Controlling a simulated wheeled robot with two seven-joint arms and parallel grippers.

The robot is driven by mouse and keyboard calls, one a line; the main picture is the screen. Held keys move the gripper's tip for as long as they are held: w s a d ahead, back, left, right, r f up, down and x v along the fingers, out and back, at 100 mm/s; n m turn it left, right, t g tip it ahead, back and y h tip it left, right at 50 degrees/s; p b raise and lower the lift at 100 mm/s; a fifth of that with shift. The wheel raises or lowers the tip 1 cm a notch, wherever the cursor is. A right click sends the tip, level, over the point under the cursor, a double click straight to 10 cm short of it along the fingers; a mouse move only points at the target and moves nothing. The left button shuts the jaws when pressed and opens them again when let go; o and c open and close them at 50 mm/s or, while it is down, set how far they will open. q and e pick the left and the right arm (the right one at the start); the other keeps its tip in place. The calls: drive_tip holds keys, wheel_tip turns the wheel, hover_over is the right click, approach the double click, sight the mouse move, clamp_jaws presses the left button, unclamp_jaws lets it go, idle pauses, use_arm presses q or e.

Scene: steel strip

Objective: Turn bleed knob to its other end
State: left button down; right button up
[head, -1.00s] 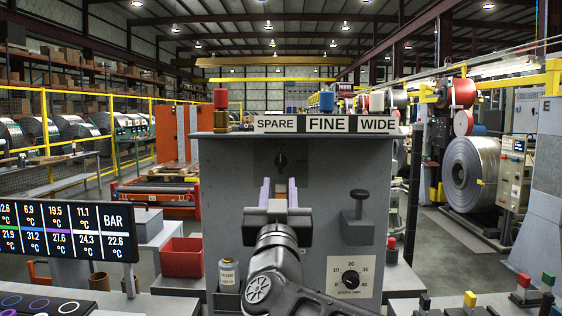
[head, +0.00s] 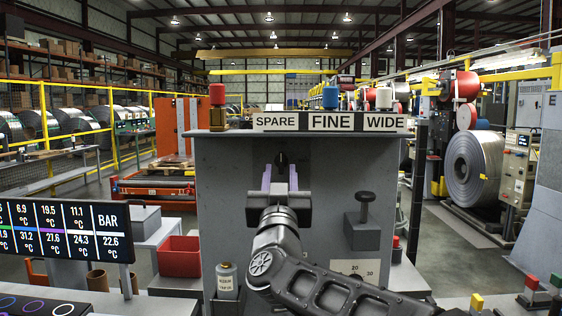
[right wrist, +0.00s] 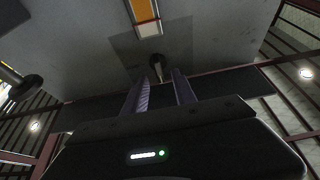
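A small black knob (head: 281,160) sits on the upper middle of the grey panel (head: 230,200); I take it as the bleed knob, though no label on it can be read. My right gripper (head: 280,177) is open in front of it, with its two purple-grey fingers apart and upright. In the head view the knob shows between the fingertips. In the right wrist view the knob (right wrist: 156,68) lies just beyond the fingertips, between their lines. I cannot tell whether a finger touches it. My left gripper is not in view.
A black-topped plunger (head: 364,200) on a grey block stands out right of my gripper. Below it is a dial plate (head: 350,267), partly hidden by my arm. A labelled shelf edge (head: 330,122) runs above the knob. A red bin (head: 180,257) is at left.

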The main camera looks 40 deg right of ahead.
sight(281, 163)
drive_tip(key=shift+p+x, duration=0.45)
drive_tip(key=shift+x, duration=1.55)
clamp_jaws()
